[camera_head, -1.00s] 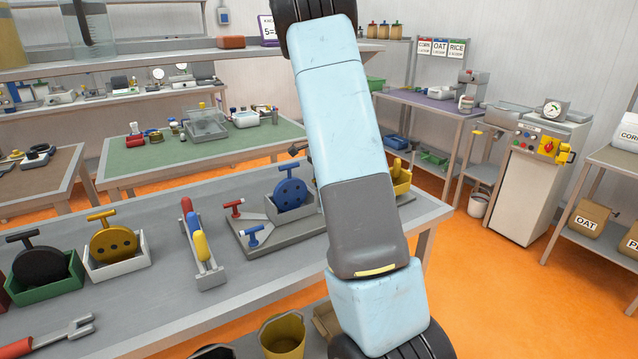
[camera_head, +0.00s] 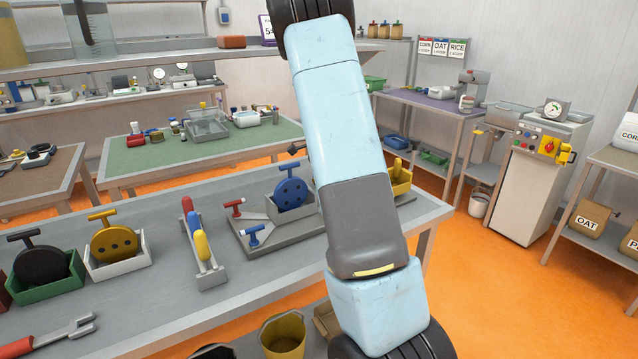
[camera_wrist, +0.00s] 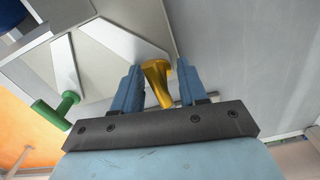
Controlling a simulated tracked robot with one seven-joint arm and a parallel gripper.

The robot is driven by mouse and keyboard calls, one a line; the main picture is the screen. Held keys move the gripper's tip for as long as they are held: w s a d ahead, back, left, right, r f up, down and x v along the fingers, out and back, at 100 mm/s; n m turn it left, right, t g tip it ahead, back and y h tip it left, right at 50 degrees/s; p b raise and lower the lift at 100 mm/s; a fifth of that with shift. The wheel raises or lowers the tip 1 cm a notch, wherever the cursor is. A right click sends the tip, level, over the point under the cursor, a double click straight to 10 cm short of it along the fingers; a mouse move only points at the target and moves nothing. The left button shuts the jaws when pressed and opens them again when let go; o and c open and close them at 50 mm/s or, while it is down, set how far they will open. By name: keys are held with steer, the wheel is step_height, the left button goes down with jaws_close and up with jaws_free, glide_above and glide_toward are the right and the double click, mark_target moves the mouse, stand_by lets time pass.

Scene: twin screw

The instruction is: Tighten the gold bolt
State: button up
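The gold bolt (camera_wrist: 157,78) shows in the wrist view, with its rounded gold head between the two blue fingers of my gripper (camera_wrist: 157,82). The fingers stand apart on either side of it, and a narrow gap shows on the right. A green bolt (camera_wrist: 55,108) sticks out to the left on the same light grey fixture (camera_wrist: 115,50). In the head view the fixture's near plate (camera_head: 285,238) carries a red bolt (camera_head: 234,208) and a blue bolt (camera_head: 256,235). My arm hides the gold bolt, the green bolt and my gripper there.
A blue disc with a handle (camera_head: 291,193) sits in a grey holder behind the fixture. A stand with red, yellow and blue handles (camera_head: 203,245) is left of it. Gold (camera_head: 113,241) and black (camera_head: 40,265) discs stand in trays further left. A fork-ended tool (camera_head: 60,333) lies in front.

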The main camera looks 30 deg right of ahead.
steer(key=shift+r, duration=0.1)
steer(key=shift+r, duration=6.8)
